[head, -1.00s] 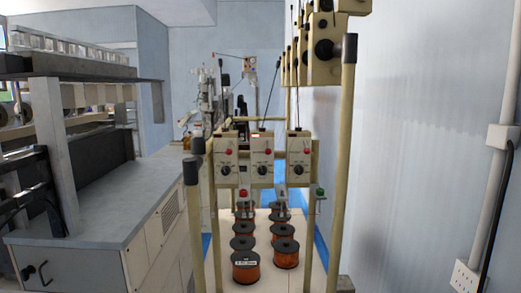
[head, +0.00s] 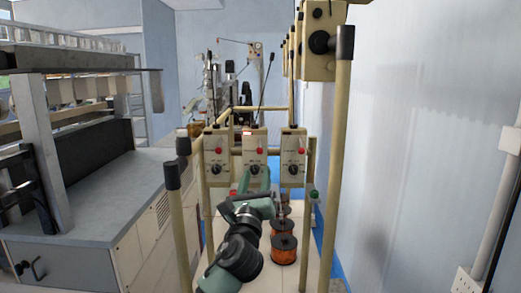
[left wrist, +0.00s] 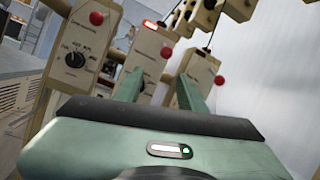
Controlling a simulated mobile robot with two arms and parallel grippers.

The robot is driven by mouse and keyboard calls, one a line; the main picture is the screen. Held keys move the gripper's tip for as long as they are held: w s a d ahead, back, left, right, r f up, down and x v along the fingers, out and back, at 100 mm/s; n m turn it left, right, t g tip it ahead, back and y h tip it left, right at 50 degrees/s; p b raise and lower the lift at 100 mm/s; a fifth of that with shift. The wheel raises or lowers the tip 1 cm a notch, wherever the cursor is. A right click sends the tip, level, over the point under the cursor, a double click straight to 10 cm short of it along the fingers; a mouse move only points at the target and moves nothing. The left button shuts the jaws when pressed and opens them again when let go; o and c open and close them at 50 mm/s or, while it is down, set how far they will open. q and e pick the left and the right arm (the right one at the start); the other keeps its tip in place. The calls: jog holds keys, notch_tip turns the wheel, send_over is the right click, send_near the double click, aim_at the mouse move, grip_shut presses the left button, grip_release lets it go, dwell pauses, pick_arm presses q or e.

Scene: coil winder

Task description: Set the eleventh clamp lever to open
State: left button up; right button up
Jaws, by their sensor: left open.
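My left gripper (head: 255,175) is in the middle of the head view, its fingers pointing away toward the control boxes. It is open, with nothing between its two green fingers. In the left wrist view the open fingers (left wrist: 160,78) frame the lower part of the middle control box (left wrist: 149,55). That box (head: 247,144) has a lit red display; I cannot tell whether a finger touches it. I cannot pick out the eleventh clamp lever or its setting in either view. My right gripper is not in view.
A left control box (head: 217,155) and a right one (head: 293,158) flank the middle one, each with a red button and black dial. Copper-wound spools (head: 284,248) stand below. A beige post (head: 328,170) rises at right; a grey-topped bench (head: 110,205) stands at left.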

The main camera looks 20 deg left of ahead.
aim_at(260, 153)
pick_arm(q)
jog(key=r, duration=0.3)
jog(key=shift+w+a+m+t, duration=0.1)
jog(key=shift+w+m+t, duration=0.2)
jog(key=shift+m, duration=0.1)
jog(key=p+x, duration=0.2)
jog(key=x, duration=0.3)
jog(key=shift+w+f, duration=0.1)
jog(key=shift+w, duration=0.15)
jog(key=shift+w+a, duration=0.1)
jog(key=shift+w, duration=0.55)
grip_shut()
jog(key=shift+r, duration=0.25)
